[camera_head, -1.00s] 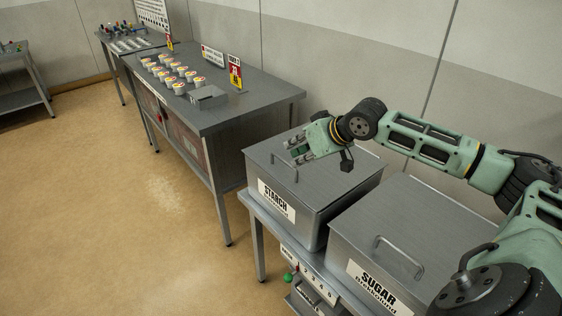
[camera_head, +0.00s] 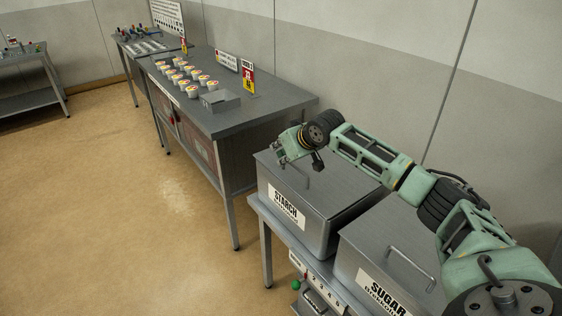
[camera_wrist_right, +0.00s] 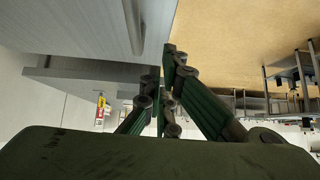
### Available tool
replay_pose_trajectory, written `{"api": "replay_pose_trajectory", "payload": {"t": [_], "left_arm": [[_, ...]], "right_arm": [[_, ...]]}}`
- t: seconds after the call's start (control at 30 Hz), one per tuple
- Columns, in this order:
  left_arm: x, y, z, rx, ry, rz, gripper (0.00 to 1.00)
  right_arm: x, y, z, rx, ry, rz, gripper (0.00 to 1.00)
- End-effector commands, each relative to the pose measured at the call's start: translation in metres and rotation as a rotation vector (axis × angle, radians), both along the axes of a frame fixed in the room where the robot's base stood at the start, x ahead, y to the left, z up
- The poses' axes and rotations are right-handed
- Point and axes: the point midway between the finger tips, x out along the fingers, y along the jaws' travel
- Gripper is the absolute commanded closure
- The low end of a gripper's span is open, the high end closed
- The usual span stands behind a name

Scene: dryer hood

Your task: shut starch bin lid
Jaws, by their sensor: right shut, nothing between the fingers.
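The starch bin (camera_head: 310,222) is a grey metal box with a STARCH label on its front. Its flat lid (camera_head: 335,190) lies across the top and looks down, with no gap that I can make out. The lid's bar handle (camera_head: 296,178) is near the left front. My right gripper (camera_head: 279,159) is shut and empty over the lid's far left part. I cannot tell whether it touches the lid. In the right wrist view, the fingers (camera_wrist_right: 168,62) are together beside a grey surface with a bar, likely the lid (camera_wrist_right: 75,25). My left gripper is out of view.
The sugar bin (camera_head: 375,262) stands beside the starch bin on the same metal stand, partly behind my right arm. A long grey table (camera_head: 255,115) with several cups and an open metal box (camera_head: 220,101) stands beyond. The floor at left is clear.

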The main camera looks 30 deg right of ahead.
Motion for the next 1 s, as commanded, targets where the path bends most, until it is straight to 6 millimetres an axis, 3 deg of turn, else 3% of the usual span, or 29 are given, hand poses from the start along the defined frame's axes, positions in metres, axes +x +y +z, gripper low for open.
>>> {"api": "replay_pose_trajectory", "payload": {"t": [0.1, 0.23, 0.7, 1.0], "left_arm": [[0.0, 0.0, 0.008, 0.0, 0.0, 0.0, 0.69], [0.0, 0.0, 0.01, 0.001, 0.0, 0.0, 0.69], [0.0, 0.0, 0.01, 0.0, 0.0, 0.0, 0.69], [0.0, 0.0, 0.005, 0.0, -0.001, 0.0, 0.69]], "right_arm": [[-0.003, 0.0, -0.02, 0.0, 0.006, 0.0, 1.0], [-0.002, 0.0, -0.032, 0.0, 0.003, -0.001, 1.0], [-0.003, 0.001, -0.04, 0.001, 0.002, 0.0, 1.0], [-0.004, 0.004, -0.07, 0.0, 0.007, -0.001, 1.0]]}}
